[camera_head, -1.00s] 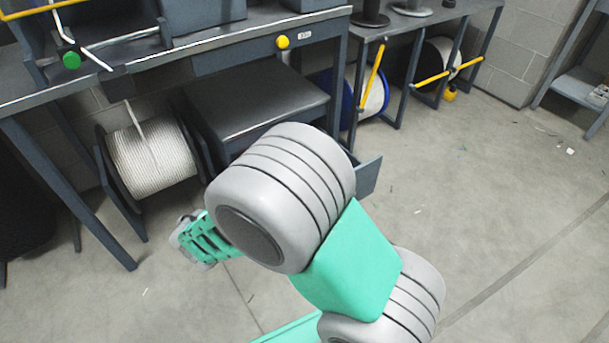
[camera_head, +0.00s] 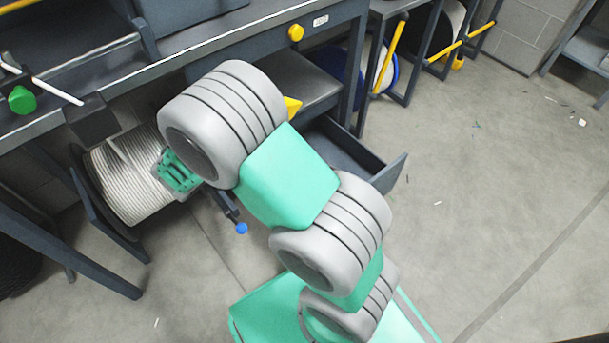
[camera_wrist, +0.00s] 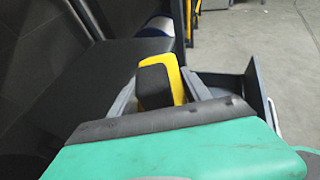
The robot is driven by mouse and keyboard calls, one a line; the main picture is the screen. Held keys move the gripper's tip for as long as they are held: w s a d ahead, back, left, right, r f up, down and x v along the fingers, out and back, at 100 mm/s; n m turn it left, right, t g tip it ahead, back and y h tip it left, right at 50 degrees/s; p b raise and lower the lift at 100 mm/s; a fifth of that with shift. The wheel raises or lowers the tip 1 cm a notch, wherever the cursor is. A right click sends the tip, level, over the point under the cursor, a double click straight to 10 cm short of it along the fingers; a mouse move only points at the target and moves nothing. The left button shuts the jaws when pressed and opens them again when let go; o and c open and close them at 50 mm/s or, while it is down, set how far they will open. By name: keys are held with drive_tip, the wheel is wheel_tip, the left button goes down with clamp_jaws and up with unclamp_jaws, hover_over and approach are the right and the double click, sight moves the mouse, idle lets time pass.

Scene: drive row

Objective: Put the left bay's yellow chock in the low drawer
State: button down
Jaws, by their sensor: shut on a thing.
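The yellow chock (camera_wrist: 177,78), with a black face towards me, is between the two fingers of my gripper (camera_wrist: 160,90) in the wrist view. The gripper is shut on it. In the head view only a yellow tip of the chock (camera_head: 292,106) shows past my arm, and my arm hides the fingers. The low drawer (camera_head: 397,172) stands pulled open below the dark cabinet top, its left part hidden behind my arm. In the wrist view the drawer's wall (camera_wrist: 258,92) shows beyond and to the right of the chock. The chock appears above the drawer's level.
A yellow knob (camera_head: 295,33) is on the upper bench drawer front. A white cable reel (camera_head: 122,185) stands under the bench at left. A blue ball knob (camera_head: 241,228) shows just below my arm. A blue-rimmed reel (camera_head: 388,70) stands behind the drawer.

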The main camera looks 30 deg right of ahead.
sight(297, 102)
drive_tip(key=w+d+f+m+g, duration=0.1)
drive_tip(key=d, duration=0.2)
drive_tip(key=w+d+f+g+h+p, duration=0.1)
drive_tip(key=d, duration=0.2)
drive_tip(key=w+d+f+m+p, duration=0.1)
drive_tip(key=w+d, duration=0.1)
drive_tip(key=d, duration=0.1)
drive_tip(key=shift+m+g, duration=0.3)
drive_tip(key=shift+g, duration=0.1)
drive_tip(key=d+f+m+g+p, duration=0.1)
drive_tip(key=d+f+m+g, duration=0.1)
drive_tip(key=d+f, duration=0.55)
drive_tip(key=shift+h, duration=0.4)
drive_tip(key=f+b, duration=0.3)
drive_tip(key=f, duration=0.5)
drive_tip(key=d+f+b, duration=0.1)
drive_tip(key=f+b, duration=0.3)
drive_tip(key=f, duration=0.5)
drive_tip(key=f+b, duration=0.4)
drive_tip(key=f, duration=0.5)
drive_tip(key=shift+w+d, duration=0.25)
drive_tip(key=shift+d, duration=0.15)
drive_tip(key=shift+c, duration=2.4)
unclamp_jaws()
drive_tip(key=shift+s+f, duration=0.1)
drive_tip(key=shift+f, duration=0.1)
